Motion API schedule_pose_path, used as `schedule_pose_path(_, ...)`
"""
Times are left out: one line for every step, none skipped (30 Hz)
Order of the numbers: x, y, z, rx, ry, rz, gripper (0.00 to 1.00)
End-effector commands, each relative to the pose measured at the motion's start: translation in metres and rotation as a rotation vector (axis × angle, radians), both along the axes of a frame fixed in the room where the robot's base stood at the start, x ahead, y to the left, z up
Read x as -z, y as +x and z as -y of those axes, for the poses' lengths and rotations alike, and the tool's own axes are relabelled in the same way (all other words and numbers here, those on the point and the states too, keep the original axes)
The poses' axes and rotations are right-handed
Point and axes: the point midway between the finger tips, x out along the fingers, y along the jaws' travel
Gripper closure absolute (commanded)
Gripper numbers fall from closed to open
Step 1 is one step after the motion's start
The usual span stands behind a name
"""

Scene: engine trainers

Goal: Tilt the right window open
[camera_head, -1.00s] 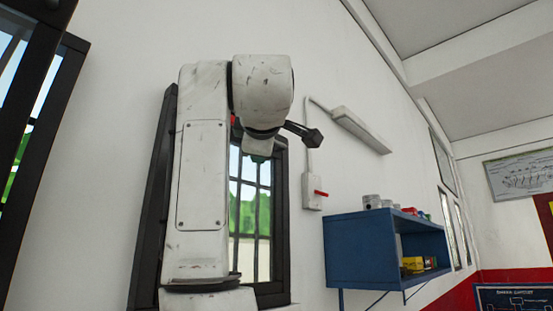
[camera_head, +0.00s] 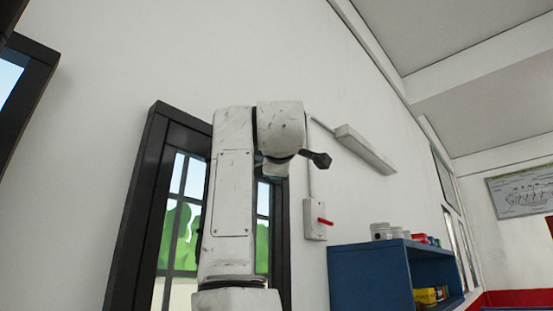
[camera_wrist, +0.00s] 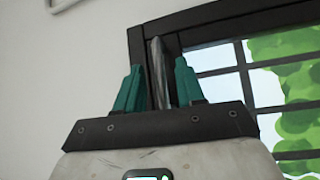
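The right window (camera_head: 140,215) is on the white wall in the head view, with a dark frame and barred panes, partly hidden behind my arm. Its dark frame (camera_wrist: 215,20) and panes also fill the right side of the wrist view. My gripper (camera_wrist: 157,75) shows there with two teal fingers apart. A narrow grey metallic upright piece (camera_wrist: 160,75), which looks like part of the window, stands between the fingers, with small gaps visible beside it. I cannot tell whether either finger touches it.
Another dark-framed window (camera_head: 25,85) is at the far left. A blue wall shelf (camera_head: 370,280) with tins and boxes stands out to the right. A switch box with a red lever (camera_head: 317,220) and a lamp (camera_head: 365,150) are on the wall between.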

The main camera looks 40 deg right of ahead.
Motion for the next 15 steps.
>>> schedule_pose_path(-0.0018, 0.0027, 0.0027, 0.000, 0.000, -0.001, 0.62)
schedule_pose_path(-0.0016, 0.0039, 0.0038, 0.000, 0.000, -0.001, 0.62)
schedule_pose_path(-0.0013, 0.0052, 0.0048, 0.000, 0.000, -0.001, 0.62)
schedule_pose_path(-0.0012, 0.0059, 0.0053, 0.000, 0.000, -0.001, 0.62)
schedule_pose_path(-0.0010, 0.0063, 0.0057, 0.000, 0.000, -0.001, 0.62)
schedule_pose_path(-0.0008, 0.0067, 0.0060, 0.000, 0.000, 0.000, 0.62)
schedule_pose_path(-0.0007, 0.0068, 0.0061, 0.000, 0.000, 0.000, 0.62)
schedule_pose_path(-0.0006, 0.0069, 0.0061, -0.001, 0.000, 0.000, 0.62)
schedule_pose_path(-0.0005, 0.0068, 0.0061, -0.001, 0.000, 0.000, 0.62)
schedule_pose_path(-0.0004, 0.0068, 0.0061, -0.001, 0.000, 0.000, 0.62)
schedule_pose_path(-0.0005, 0.0067, 0.0060, -0.001, 0.000, 0.000, 0.62)
schedule_pose_path(-0.0004, 0.0068, 0.0060, -0.001, 0.000, 0.000, 0.62)
schedule_pose_path(-0.0004, 0.0067, 0.0059, -0.001, 0.000, 0.000, 0.64)
schedule_pose_path(-0.0004, 0.0067, 0.0059, -0.001, 0.000, 0.000, 0.67)
schedule_pose_path(-0.0004, 0.0067, 0.0059, -0.001, 0.000, 0.000, 0.71)
